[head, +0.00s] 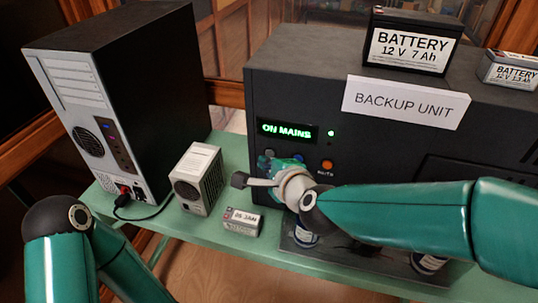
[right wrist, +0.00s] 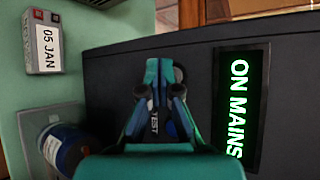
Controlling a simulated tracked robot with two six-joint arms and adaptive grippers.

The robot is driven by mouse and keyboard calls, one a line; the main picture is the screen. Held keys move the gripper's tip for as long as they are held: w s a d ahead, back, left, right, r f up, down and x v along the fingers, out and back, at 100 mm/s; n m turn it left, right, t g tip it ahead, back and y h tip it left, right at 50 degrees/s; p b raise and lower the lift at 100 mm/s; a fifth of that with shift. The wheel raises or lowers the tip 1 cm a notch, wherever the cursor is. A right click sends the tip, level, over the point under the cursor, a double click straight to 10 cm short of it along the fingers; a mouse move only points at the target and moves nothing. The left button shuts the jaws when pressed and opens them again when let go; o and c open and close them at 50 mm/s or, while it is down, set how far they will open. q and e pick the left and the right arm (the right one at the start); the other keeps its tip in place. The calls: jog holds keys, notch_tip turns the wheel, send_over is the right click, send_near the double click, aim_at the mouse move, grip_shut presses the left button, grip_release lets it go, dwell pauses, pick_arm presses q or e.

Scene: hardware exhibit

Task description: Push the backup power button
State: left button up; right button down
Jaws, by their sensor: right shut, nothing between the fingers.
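The backup unit (head: 262,92) is a dark box with a white "BACKUP UNIT" sign. Its lit green display (head: 287,130) reads "ON MAINS", also in the right wrist view (right wrist: 238,108). Below the display is a row of small buttons: a bluish one (head: 270,153) at the left and an orange one (head: 327,165) marked "MUTE". My right gripper (head: 285,165) is shut and empty, close to the panel by these buttons, and hides part of the row. In the right wrist view the gripper (right wrist: 160,72) covers the panel beside a "TEST" label (right wrist: 153,123). Contact cannot be told. My left gripper is out of view.
A computer tower (head: 125,95) and a small grey box (head: 198,180) stand left of the unit on the green table (head: 235,150). A "05 JAN" block (head: 241,221) sits in front, also in the wrist view (right wrist: 43,40). A battery (head: 412,42) rests on the unit.

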jog(key=s, duration=0.2)
jog(key=s+a, duration=0.1)
jog(key=s, duration=0.2)
jog(key=shift+s+a, duration=0.35)
jog(key=shift+a, duration=0.05)
dwell(0.5)
